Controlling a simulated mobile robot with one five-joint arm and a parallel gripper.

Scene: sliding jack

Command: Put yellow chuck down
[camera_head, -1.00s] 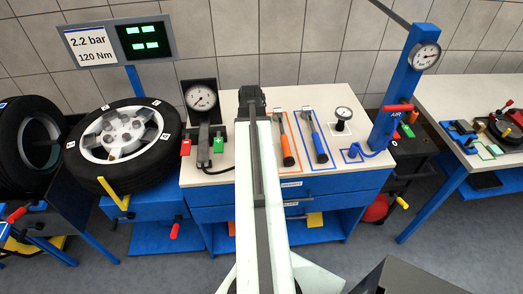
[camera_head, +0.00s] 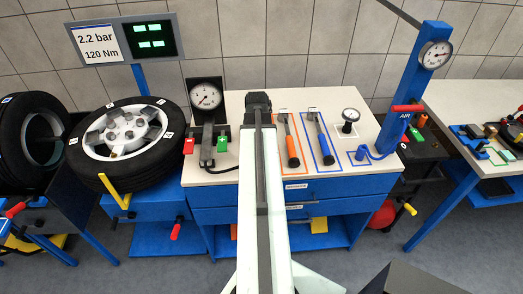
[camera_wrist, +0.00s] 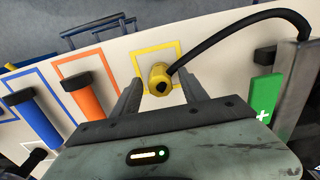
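The yellow chuck (camera_wrist: 159,79) shows in the wrist view with a black hose (camera_wrist: 235,30) running from it to the right. It lies over the near part of a yellow outline (camera_wrist: 157,48) on the pale bench top. My gripper (camera_wrist: 160,88) has one finger on each side of the chuck, with narrow gaps visible, so it looks open around it. Whether the chuck touches the bench is hard to tell. In the head view my arm hides the chuck, and my gripper end (camera_head: 258,103) is over the bench.
Orange-handled (camera_head: 292,150) and blue-handled (camera_head: 325,148) tools lie in outlines right of my arm. A gauge stand (camera_head: 206,97) with red and green tags is left. A wheel (camera_head: 122,136) lies farther left. A blue air post (camera_head: 415,85) stands right.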

